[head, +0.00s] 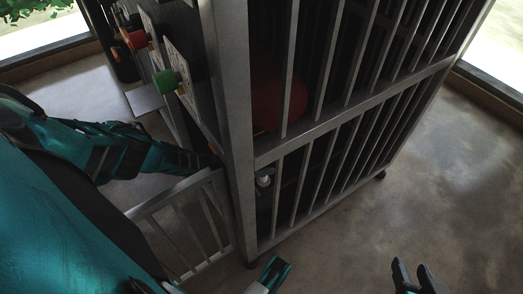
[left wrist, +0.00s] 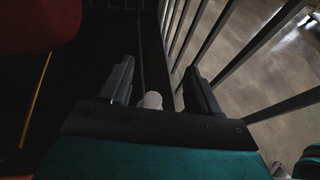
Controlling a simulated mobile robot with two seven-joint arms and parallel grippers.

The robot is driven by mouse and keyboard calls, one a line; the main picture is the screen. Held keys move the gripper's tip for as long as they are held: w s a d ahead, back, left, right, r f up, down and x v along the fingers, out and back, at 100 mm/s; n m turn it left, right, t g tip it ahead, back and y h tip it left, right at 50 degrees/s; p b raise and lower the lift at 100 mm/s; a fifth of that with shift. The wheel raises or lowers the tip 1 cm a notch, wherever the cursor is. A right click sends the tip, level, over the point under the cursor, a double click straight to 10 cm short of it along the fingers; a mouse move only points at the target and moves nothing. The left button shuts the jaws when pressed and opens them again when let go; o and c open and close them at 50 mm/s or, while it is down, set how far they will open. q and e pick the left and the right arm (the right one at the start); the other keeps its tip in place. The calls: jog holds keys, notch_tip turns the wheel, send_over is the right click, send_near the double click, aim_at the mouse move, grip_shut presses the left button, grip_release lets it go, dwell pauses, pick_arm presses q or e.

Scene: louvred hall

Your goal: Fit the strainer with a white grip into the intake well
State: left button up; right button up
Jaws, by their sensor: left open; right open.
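A white rounded knob (left wrist: 152,100), which looks like the strainer's white grip, shows between the fingers of my left gripper (left wrist: 158,68) in the left wrist view. My left gripper is open, and its body hides what is below the knob. In the head view my left arm reaches behind the cage's corner post, and its fingers are hidden there. A small pale round thing (head: 264,181) shows low behind the bars; I cannot tell if it is the same knob. My right gripper (head: 415,272) is open and empty, outside the cage. I cannot make out the intake well.
A barred metal cage (head: 228,90) on casters fills the middle. A large red rounded body (head: 278,100) is inside. A green knob (head: 166,81) and a red knob (head: 136,40) stick out on its left side. A low barred panel (head: 185,225) stands open. Floor at right is clear.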

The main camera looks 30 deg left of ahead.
pick_arm(q)
jog(key=shift+s+a+r+p, duration=0.1)
jog(key=shift+s+r+p, duration=0.05)
jog(key=shift+r+p, duration=0.25)
jog(key=s+a+r+p, duration=0.2)
jog(key=s+r+p, duration=0.1)
jog(key=r+p, duration=0.1)
jog(key=shift+r+p, duration=0.35)
jog(key=shift+r, duration=0.15)
